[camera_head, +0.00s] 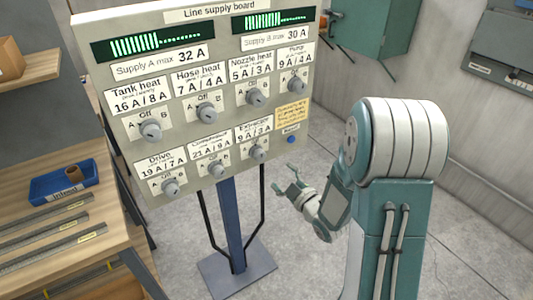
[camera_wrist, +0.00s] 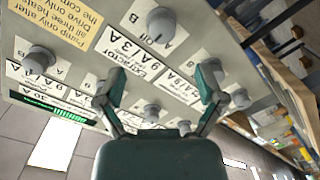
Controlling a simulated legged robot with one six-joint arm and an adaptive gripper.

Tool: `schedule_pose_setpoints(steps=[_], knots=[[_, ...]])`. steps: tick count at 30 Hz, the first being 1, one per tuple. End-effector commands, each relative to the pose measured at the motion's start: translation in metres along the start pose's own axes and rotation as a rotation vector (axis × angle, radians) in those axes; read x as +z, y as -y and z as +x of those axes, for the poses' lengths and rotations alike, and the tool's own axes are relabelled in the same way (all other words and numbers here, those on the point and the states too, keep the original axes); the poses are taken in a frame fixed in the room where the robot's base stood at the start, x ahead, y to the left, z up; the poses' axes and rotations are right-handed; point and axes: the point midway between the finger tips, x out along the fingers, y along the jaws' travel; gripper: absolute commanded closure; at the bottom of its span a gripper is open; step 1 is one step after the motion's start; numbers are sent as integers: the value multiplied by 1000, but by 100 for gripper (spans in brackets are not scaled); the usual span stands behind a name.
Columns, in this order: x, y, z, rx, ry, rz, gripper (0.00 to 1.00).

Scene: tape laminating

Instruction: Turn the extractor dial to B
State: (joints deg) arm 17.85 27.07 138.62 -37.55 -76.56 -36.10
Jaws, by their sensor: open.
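The extractor dial (camera_head: 258,153) is a grey knob at the right end of the lower row on the supply board (camera_head: 130,85). In the wrist view, which is turned over, this dial (camera_wrist: 160,22) is at the top centre, beyond the fingertips, with Off, A and B marks around it. I cannot tell for sure which mark it points at. My gripper (camera_head: 284,180) is open and empty, below and right of the dial in the head view. In the wrist view my gripper (camera_wrist: 160,83) has its fingers spread apart, clear of the extractor dial.
Other dials sit close by, including the compressor dial (camera_head: 218,170) to the left and the pump dial (camera_head: 296,86) above. A blue reset button (camera_head: 291,139) is right of the extractor dial. The board stands on a blue post (camera_head: 230,220). A wooden workbench (camera_head: 55,210) is at the left.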

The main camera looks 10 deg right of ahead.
Motion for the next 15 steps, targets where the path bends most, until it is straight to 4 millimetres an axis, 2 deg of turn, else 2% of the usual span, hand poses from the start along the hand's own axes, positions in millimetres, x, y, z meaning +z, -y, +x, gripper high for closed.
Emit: schedule_pose_setpoints(steps=[4,7,15], knots=[[0,5,0,11,-37,-4,12],[-1,5,9,11,-41,-6,12],[-2,3,57,11,-40,-4,12]])
